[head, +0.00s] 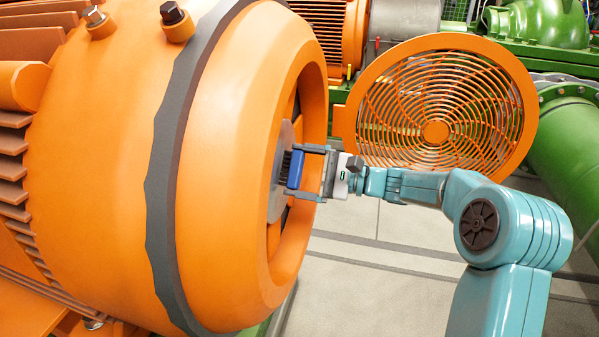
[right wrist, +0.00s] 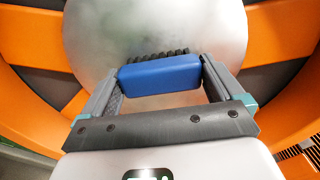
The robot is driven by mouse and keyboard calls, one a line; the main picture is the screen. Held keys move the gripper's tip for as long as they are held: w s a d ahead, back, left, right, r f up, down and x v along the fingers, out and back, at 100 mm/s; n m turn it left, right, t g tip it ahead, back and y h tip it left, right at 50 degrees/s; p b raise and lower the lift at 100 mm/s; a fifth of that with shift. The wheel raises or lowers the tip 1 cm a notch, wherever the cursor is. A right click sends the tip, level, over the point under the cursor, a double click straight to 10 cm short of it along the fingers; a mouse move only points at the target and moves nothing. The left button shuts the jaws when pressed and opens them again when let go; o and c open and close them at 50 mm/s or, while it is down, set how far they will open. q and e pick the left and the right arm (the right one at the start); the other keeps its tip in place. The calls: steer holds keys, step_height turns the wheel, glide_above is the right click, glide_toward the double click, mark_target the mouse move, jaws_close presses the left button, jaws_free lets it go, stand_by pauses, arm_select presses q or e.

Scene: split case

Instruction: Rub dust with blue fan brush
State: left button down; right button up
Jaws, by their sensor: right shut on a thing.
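My right gripper (head: 308,172) is shut on a blue brush (head: 296,169) with dark bristles, at the open round end of the big orange motor housing (head: 110,150). In the right wrist view the blue brush (right wrist: 160,75) sits between the two fingers of my right gripper (right wrist: 158,85), its bristles towards a grey metal disc (right wrist: 150,35). The disc has a cloudy, mottled surface that may be dust. In the head view the disc (head: 281,170) is partly hidden by the housing rim and the brush. Whether the bristles touch it I cannot tell. My left gripper is not in view.
A round orange fan grille (head: 435,100) stands open to the right of the housing. Green pipes (head: 570,140) and machinery are behind on the right. The grey floor (head: 380,270) is clear in front of the grille.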

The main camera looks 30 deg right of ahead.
mark_target(304, 157)
steer(key=shift+w+d+r+p, duration=0.1)
steer(key=shift+w+d+p, duration=0.65)
steer(key=shift+w+d, duration=0.4)
steer(key=shift+r, duration=0.65)
steer(key=shift+s+a+f+b, duration=0.1)
steer(key=shift+s+a+b, duration=0.1)
steer(key=shift+s+b, duration=0.1)
steer(key=shift+s+a+b, duration=0.95)
steer(key=shift+a, duration=0.15)
steer(key=shift+s+a+b, duration=0.65)
steer(key=shift+a+b, duration=0.2)
steer(key=shift+b, duration=0.05)
steer(key=shift+s+a, duration=0.4)
steer(key=shift+a, duration=0.1)
steer(key=shift+s+a+b, duration=0.7)
steer(key=shift+a+b, duration=0.05)
steer(key=shift+b, duration=0.25)
steer(key=shift+s+a+b, duration=0.3)
steer(key=shift+s+a, duration=0.15)
steer(key=shift+a, duration=0.05)
